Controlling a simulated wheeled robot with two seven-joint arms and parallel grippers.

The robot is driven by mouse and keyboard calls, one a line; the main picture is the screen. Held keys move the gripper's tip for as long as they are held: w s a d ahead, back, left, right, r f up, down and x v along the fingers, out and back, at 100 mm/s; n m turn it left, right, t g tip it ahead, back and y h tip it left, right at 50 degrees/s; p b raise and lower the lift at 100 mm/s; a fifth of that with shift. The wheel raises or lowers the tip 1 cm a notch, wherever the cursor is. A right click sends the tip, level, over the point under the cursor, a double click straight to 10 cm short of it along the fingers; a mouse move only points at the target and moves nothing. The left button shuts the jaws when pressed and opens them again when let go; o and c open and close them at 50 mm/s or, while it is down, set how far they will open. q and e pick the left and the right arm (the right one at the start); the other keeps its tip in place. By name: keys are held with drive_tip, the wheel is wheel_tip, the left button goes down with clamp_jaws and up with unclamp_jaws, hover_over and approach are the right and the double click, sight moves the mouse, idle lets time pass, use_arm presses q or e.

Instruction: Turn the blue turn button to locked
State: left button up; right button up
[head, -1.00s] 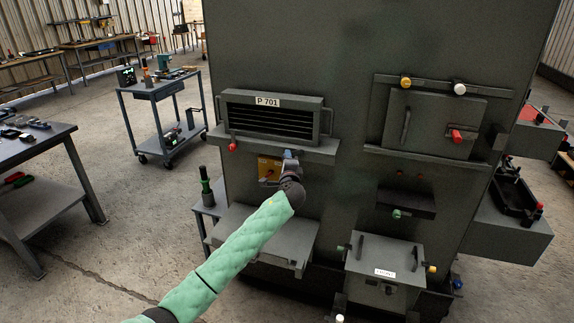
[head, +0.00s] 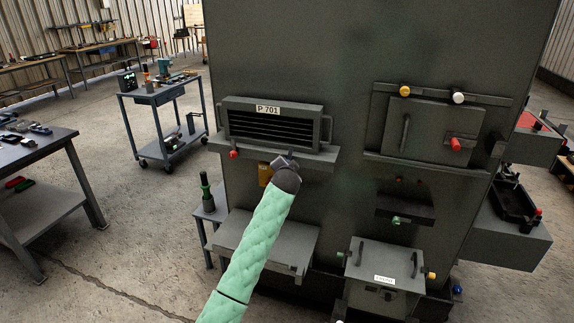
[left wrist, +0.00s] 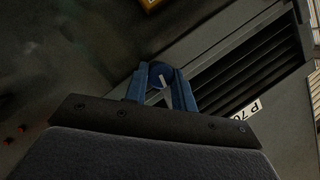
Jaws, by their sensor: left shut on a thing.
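The blue turn button (left wrist: 160,72) shows in the left wrist view as a round knob with a white line across it. It sits between the two blue fingers of my left gripper (left wrist: 159,88), which is shut on it. In the head view my left gripper (head: 285,160) is at the ledge under the vented panel marked P 701 (head: 268,110), toward its right end. The button is hidden there behind my gripper and wrist. My right gripper is not in view.
A red knob (head: 234,154) sits at the left end of the same ledge. A yellow plate (head: 265,173) lies just below the ledge. A hatch with knobs (head: 422,125) is to the right, and a grey box with handles (head: 384,262) is below.

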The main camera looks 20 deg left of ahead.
use_arm(q)
drive_tip(key=shift+n+h+p, duration=0.35)
drive_tip(key=shift+n+h, duration=0.05)
drive_tip(key=shift+n, duration=0.4)
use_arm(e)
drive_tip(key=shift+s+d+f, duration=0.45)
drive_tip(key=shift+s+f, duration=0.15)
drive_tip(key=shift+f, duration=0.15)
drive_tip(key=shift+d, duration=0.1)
use_arm(q)
drive_tip(key=o, duration=1)
drive_tip(key=shift+s, duration=0.1)
drive_tip(key=b+v, duration=0.3)
drive_tip(key=v, duration=0.4)
drive_tip(key=shift+s+r, duration=0.2)
drive_tip(key=shift+s, duration=0.05)
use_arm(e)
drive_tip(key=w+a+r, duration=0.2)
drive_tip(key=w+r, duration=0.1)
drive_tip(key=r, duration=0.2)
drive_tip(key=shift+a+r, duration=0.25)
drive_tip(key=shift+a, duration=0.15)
